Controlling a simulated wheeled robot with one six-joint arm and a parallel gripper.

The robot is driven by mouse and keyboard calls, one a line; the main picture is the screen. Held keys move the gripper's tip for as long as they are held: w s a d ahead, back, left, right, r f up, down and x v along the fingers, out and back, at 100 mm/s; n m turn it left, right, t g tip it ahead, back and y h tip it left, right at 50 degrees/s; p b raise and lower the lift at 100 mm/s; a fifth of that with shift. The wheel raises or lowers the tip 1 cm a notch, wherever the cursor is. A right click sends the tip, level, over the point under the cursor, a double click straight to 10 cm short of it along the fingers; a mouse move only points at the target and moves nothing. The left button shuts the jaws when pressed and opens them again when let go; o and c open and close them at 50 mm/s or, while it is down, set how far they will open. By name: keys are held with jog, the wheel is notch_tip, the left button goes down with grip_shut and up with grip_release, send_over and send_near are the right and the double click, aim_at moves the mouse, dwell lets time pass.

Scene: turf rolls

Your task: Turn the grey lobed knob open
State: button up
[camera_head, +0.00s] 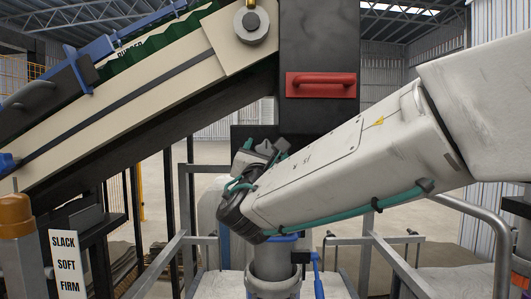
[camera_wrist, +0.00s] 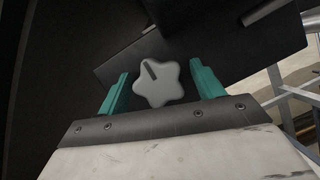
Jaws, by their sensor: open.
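The grey lobed knob (camera_wrist: 163,88) shows in the wrist view, star-shaped, with a dark pointer mark running toward its upper left. It sits in front of a dark panel. My gripper (camera_wrist: 160,82) has two teal fingers, apart, one on each side of the knob. In the head view my white arm reaches from the right down to the middle, and the knob is hidden there.
An inclined conveyor (camera_head: 125,95) with a green belt rises across the left. A red handle (camera_head: 320,85) is on the dark column. A sign (camera_head: 67,264) reads SLACK, SOFT, FIRM beside an orange-capped post (camera_head: 16,215). Grey rails (camera_head: 490,225) stand at the right.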

jog(key=c, duration=1)
jog(key=shift+m, duration=0.4)
jog(key=m+h, duration=0.1)
jog(key=m, duration=0.1)
jog(key=m+g+h, duration=0.1)
jog(key=m, duration=0.1)
jog(key=shift+a+m+h, duration=0.1)
jog(key=shift+m+h, duration=0.2)
jog(key=shift+m, duration=0.1)
jog(key=m+g+h, duration=0.1)
jog(key=m, duration=0.2)
jog(key=m+g, duration=0.1)
jog(key=m, duration=0.2)
jog(key=shift+m+g+h, duration=0.3)
jog(key=shift+g+h, duration=0.1)
jog(key=m, duration=0.2)
jog(key=m+g, duration=0.1)
jog(key=m, duration=0.1)
jog(key=shift+r+m+g, duration=0.1)
jog(key=shift+m+g, duration=0.2)
jog(key=shift+m+g+y, duration=0.5)
jog(key=shift+m+g, duration=0.2)
jog(key=shift+m, duration=1)
